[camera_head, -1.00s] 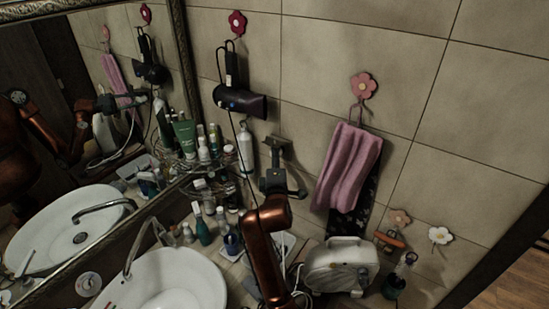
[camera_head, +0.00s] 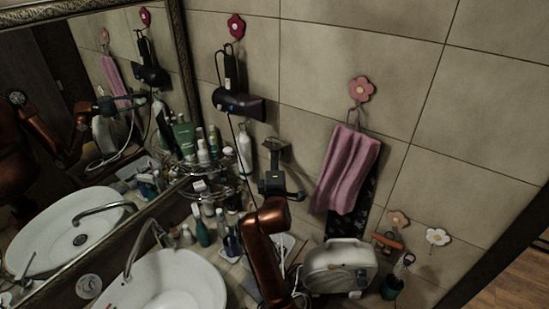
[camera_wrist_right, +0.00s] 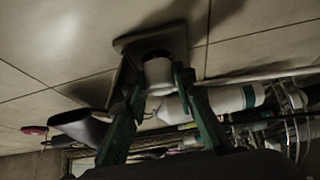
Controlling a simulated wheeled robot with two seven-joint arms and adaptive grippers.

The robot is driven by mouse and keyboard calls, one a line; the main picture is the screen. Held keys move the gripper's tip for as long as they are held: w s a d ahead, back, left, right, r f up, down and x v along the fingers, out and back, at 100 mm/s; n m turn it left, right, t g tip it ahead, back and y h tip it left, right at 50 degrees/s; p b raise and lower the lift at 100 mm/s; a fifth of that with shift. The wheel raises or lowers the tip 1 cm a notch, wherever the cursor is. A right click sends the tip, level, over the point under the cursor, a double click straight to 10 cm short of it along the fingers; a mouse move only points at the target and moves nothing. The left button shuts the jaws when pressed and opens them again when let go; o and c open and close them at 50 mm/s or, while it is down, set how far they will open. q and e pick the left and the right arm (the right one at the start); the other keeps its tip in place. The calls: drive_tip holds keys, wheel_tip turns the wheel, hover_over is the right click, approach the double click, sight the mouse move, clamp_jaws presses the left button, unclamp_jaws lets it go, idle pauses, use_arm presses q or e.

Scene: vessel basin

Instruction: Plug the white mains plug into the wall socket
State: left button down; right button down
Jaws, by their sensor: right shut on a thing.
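The wall socket is a square plate (camera_wrist_right: 178,38) with a dark round recess; in the head view it is a small plate (camera_head: 278,146) on the tiles. The white mains plug (camera_wrist_right: 158,72) is a short pale cylinder between the fingertips of my right gripper (camera_wrist_right: 159,84), which is shut on it. The plug's front end lies at the recess; I cannot tell how deep it sits or whether it touches. In the head view my right gripper (camera_head: 277,172) is just below the socket, and the plug is hard to make out. My left gripper is not in view.
A hair dryer (camera_head: 238,103) hangs left of the socket and a pink towel (camera_head: 342,175) right of it. A white bottle (camera_head: 245,150) and a wire shelf of bottles (camera_head: 197,170) stand left. A white heater (camera_head: 340,267) and basin (camera_head: 170,282) are below.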

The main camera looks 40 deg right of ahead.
drive_tip(key=shift+p, duration=0.85)
idle(1.1)
drive_tip(key=shift+w+d+p, duration=0.2)
drive_tip(key=shift+d+p, duration=0.1)
drive_tip(key=shift+d, duration=0.25)
idle(0.4)
drive_tip(key=c, duration=1.5)
unclamp_jaws()
drive_tip(key=v, duration=1.2)
